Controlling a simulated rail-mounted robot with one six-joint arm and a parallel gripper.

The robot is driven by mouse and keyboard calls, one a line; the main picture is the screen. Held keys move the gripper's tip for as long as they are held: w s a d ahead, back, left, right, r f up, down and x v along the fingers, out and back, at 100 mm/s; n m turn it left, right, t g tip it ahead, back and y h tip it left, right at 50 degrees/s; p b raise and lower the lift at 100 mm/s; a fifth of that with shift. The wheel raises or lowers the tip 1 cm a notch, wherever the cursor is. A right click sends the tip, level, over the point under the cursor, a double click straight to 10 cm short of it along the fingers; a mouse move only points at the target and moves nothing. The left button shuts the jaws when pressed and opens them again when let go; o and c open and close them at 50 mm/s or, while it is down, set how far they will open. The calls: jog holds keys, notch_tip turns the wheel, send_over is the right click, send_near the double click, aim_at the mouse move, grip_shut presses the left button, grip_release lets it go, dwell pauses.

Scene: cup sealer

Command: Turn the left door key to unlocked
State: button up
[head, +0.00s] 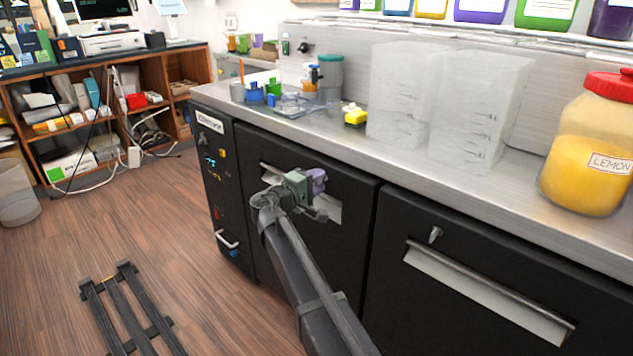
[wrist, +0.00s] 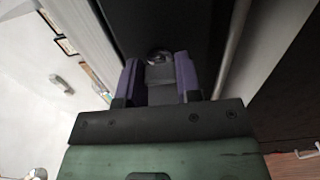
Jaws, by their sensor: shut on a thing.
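The left door (head: 347,250) is a black panel with a pale handle recess (head: 335,209). My gripper (head: 318,180) is at the upper part of this door, and its purple fingers hide the left key in the head view. In the wrist view my gripper (wrist: 158,80) has its two purple fingers either side of a grey key (wrist: 160,74), shut on it. The round lock (wrist: 158,57) shows just beyond the fingertips. I cannot tell from these views whether the lock is locked or unlocked.
The right door (head: 470,285) has its own key (head: 435,234) and a long bar handle (head: 490,286). The steel counter (head: 345,140) above holds clear containers (head: 470,110), a yellow jar (head: 590,145) and small items. The wooden floor (head: 190,260) at left is mostly clear.

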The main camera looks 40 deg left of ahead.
jog(key=o, duration=0.9)
jog(key=s, duration=0.7)
jog(key=s+a, duration=0.1)
jog(key=s, duration=0.2)
jog(key=shift+s, duration=0.4)
